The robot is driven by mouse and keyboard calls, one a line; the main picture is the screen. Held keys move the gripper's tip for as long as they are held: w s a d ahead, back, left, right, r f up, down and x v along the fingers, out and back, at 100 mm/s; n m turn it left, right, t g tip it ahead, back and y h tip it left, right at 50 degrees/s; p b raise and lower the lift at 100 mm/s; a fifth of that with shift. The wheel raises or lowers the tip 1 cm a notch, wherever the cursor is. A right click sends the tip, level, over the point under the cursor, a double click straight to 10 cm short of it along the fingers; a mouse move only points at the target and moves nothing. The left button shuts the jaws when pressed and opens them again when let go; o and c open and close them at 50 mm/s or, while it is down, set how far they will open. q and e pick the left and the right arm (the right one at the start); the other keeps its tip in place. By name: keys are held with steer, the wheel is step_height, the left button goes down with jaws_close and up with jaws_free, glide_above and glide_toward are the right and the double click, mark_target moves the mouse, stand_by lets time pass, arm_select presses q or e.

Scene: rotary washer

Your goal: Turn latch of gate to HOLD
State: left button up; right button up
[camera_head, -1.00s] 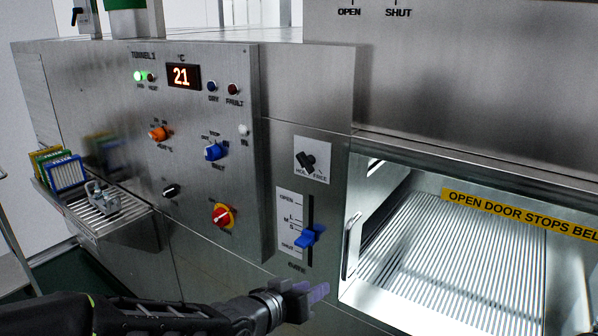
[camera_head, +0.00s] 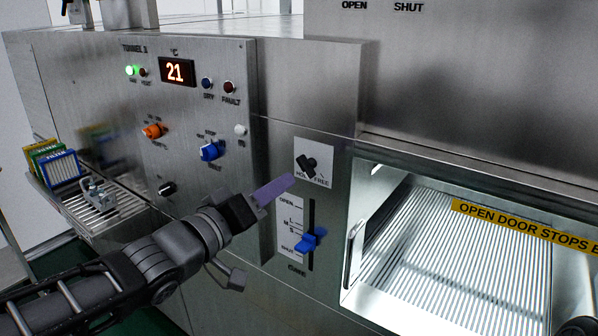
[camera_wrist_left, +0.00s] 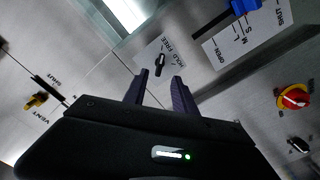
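The gate latch (camera_head: 307,166) is a small black knob on a white plate marked HOLD and FREE, above the gate slider. It sits aslant; I cannot tell for sure which word it points to. It also shows in the left wrist view (camera_wrist_left: 160,61), just beyond the fingertips. My left gripper (camera_head: 284,184) is just below and left of the plate, with its purple fingers pointing toward it. In the wrist view the two fingers (camera_wrist_left: 160,76) are apart with nothing between them, and the latch lies ahead of the gap. My right gripper is not in view.
The blue gate slider (camera_head: 311,240) stands just below the latch, near SHUT. Blue (camera_head: 210,151), orange (camera_head: 153,131) and black (camera_head: 167,188) knobs are on the panel to the left. The open tunnel mouth with its ribbed belt (camera_head: 450,260) is at the right.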

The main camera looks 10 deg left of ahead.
mark_target(303, 170)
arm_select(q)
steer(key=x, duration=0.7)
steer(key=shift+w+p, duration=0.3)
steer(key=shift+w, duration=0.05)
steer(key=shift+c, duration=0.4)
jaws_close()
